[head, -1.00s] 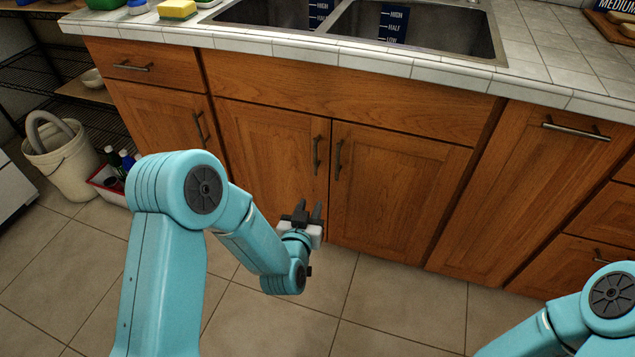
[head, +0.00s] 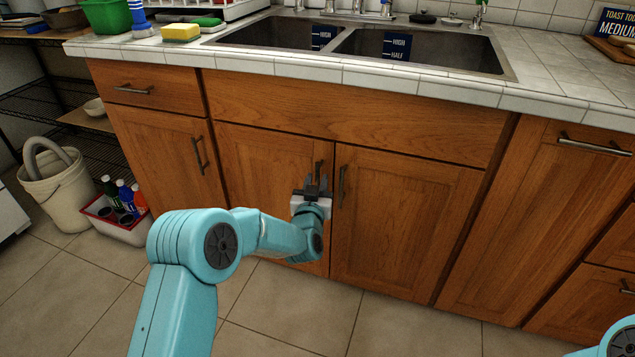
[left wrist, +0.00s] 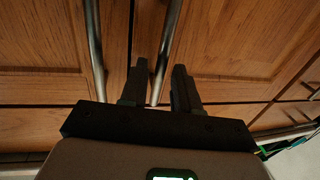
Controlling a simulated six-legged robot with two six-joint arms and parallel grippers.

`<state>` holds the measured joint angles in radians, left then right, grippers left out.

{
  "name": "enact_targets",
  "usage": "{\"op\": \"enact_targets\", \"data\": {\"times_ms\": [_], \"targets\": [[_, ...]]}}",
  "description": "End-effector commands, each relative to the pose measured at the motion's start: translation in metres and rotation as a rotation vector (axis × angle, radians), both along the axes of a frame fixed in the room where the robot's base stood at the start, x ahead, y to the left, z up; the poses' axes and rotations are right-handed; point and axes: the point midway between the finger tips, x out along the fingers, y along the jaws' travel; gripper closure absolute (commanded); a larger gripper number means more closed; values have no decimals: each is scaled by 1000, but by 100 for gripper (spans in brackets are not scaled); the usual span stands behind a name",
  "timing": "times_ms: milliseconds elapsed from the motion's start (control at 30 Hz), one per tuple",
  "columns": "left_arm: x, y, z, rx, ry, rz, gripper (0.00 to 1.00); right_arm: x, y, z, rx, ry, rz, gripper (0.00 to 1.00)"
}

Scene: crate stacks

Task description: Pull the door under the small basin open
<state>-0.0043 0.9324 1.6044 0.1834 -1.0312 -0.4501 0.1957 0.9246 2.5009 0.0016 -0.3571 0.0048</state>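The left door (head: 262,175), under the smaller left basin (head: 268,33), is shut. Its upright metal handle (head: 319,167) sits near its right edge. My left gripper (head: 315,184) is at this handle and hides its lower part. In the left wrist view, the gripper (left wrist: 161,85) is open. The handle (left wrist: 170,40) runs down between its two dark fingers, with a gap visible on each side; I cannot tell how deep it sits. My right gripper is outside the views; only part of my right arm shows at the lower right.
The right door (head: 400,215) is shut, and its handle (head: 341,186) is close beside my left gripper. The tiled counter edge (head: 360,77) overhangs above. A bucket (head: 58,190) and a tray of bottles (head: 110,222) stand at the left. The floor before the doors is clear.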

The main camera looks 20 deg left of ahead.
Motion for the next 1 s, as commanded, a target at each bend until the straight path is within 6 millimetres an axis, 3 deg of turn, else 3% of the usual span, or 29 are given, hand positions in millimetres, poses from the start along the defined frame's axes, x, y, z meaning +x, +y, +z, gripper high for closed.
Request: {"op": "enact_targets", "data": {"times_ms": [200,500,600,1000], "targets": [[18,3,0,-1,0,0,69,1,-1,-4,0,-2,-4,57],[20,3,0,0,2,0,69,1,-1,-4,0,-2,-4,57],[20,3,0,-1,2,0,100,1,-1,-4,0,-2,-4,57],[18,3,-1,-1,1,1,100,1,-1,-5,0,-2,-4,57]]}}
